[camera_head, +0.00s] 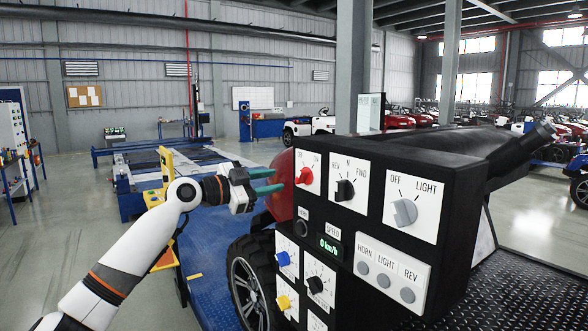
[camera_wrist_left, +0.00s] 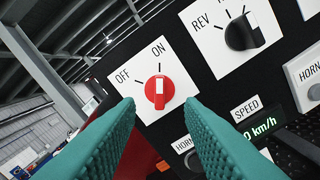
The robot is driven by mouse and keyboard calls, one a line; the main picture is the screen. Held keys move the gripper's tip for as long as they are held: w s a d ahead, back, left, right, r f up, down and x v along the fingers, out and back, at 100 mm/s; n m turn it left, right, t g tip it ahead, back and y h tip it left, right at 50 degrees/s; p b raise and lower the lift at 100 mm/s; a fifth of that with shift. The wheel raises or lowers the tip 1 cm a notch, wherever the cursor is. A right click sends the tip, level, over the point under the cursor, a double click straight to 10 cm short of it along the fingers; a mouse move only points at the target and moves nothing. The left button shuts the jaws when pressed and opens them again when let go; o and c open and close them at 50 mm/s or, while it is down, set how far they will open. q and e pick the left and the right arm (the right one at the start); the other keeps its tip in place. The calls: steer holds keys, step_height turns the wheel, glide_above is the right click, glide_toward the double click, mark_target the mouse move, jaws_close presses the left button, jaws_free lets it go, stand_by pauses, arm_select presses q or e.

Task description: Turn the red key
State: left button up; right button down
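The red key (camera_head: 304,176) is a round red knob on a white plate at the upper left of the black control panel. In the left wrist view the red key (camera_wrist_left: 160,93) shows its white stripe pointing up, roughly at the mark under ON, with OFF to the left. My left gripper (camera_head: 273,181) is open, its teal fingers pointing at the key from the left in the head view. In the left wrist view the fingertips (camera_wrist_left: 160,104) are apart, one on either side of the key's lower part; I cannot tell whether they touch it. My right gripper is not in view.
A black REV/N/FWD knob (camera_head: 345,190) and a grey light knob (camera_head: 404,212) sit to the right of the key. Below are a speed display (camera_head: 330,246), a blue knob (camera_head: 283,258), a yellow knob (camera_head: 284,302) and grey buttons (camera_head: 383,281). A wheel (camera_head: 246,287) stands left of the panel.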

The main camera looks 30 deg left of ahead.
mark_target(298, 176)
arm_select(q)
steer(key=p+x, duration=0.2)
steer(key=x, duration=0.4)
steer(key=shift+r+p, duration=0.2)
steer(key=shift+p, duration=0.15)
steer(key=shift+w+d+f, duration=0.2)
steer(key=shift+w+d, duration=0.05)
steer(key=shift+w, duration=0.4)
